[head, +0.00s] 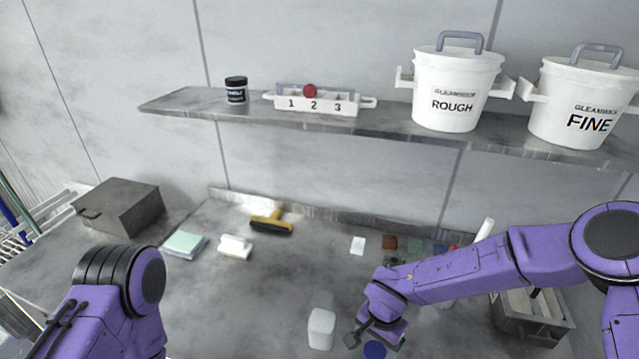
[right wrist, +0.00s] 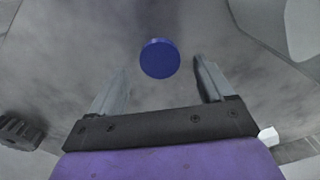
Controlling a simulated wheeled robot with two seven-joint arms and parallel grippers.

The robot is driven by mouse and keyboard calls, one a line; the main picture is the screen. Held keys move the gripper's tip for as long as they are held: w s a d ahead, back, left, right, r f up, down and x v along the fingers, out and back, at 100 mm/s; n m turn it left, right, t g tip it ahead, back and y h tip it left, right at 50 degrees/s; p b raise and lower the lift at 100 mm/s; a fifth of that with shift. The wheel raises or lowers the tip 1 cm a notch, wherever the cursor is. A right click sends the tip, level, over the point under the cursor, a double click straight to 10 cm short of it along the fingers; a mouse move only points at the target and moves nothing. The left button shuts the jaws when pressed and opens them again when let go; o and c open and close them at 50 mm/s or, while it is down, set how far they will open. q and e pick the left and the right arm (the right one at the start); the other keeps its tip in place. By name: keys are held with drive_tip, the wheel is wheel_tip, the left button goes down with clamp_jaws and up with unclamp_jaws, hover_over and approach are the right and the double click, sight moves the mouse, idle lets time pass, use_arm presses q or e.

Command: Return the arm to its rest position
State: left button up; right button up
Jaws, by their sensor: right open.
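My right arm comes in from the right in the head view, and its gripper (head: 375,341) is low over the grey worktop (head: 290,280). In the right wrist view the gripper (right wrist: 163,85) is open, its two fingers apart with nothing held. A round blue disc (right wrist: 160,58) shows beyond the fingertips, roughly between them. The same disc (head: 374,349) is beside the gripper in the head view. My left arm shows at the lower left of the head view, but its gripper is outside the picture.
A white bottle-like object (head: 321,328) stands just left of the right gripper. A grey bin (head: 532,318) is under the right arm. Small coloured pads (head: 390,242) lie toward the back. A shelf (head: 200,103) above holds white buckets (head: 455,90). The worktop's middle is clear.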

drive_tip(key=s+r, duration=0.1)
drive_tip(key=s+a+r, duration=0.1)
drive_tip(key=shift+r, duration=0.35)
use_arm(q)
drive_tip(key=shift+f, duration=0.3)
